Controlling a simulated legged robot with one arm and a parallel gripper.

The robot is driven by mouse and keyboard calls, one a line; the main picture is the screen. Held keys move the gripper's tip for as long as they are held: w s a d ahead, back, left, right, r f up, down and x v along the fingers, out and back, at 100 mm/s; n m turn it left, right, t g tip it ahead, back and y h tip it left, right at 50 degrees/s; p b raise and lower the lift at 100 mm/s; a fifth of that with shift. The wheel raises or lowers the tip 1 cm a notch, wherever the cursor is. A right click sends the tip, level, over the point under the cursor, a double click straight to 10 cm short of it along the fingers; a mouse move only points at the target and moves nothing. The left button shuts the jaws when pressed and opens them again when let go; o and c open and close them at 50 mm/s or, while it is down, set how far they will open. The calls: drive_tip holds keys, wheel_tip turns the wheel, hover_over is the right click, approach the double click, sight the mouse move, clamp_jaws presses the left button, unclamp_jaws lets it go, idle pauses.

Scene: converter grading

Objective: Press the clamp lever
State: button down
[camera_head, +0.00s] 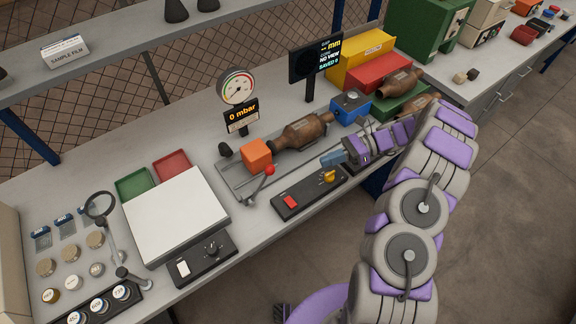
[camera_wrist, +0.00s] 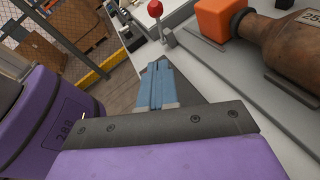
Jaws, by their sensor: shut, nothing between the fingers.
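The clamp lever has a red ball knob (camera_head: 270,170) on a thin metal rod, standing at the front left of the grey clamp bed. The red knob also shows at the top of the wrist view (camera_wrist: 155,9). An orange block (camera_head: 257,154) sits just behind the knob, at the left end of a brown metal converter (camera_head: 300,133). My gripper (camera_head: 333,159) has blue fingers, which are shut and empty. It is to the right of the lever, apart from it, in front of the converter. In the wrist view the blue fingers (camera_wrist: 157,86) point toward the knob.
A black control box (camera_head: 310,193) with a red button and yellow knob lies in front of my gripper. A pressure gauge (camera_head: 238,88) and a display (camera_head: 316,60) stand behind the converter. A white-topped box (camera_head: 176,213) stands left of the lever.

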drive_tip(key=b+x, duration=0.1)
drive_tip(key=x, duration=0.8)
drive_tip(key=shift+s+a, duration=0.1)
drive_tip(key=shift+a, duration=0.15)
drive_tip(key=shift+a+r+b, duration=0.2)
drive_tip(key=shift+a, duration=0.4)
drive_tip(key=shift+a+r+b, duration=0.15)
drive_tip(key=shift+a+r, duration=0.1)
drive_tip(key=shift+a, duration=0.3)
drive_tip(key=shift+a+r, duration=0.45)
drive_tip(key=shift+a, duration=0.15)
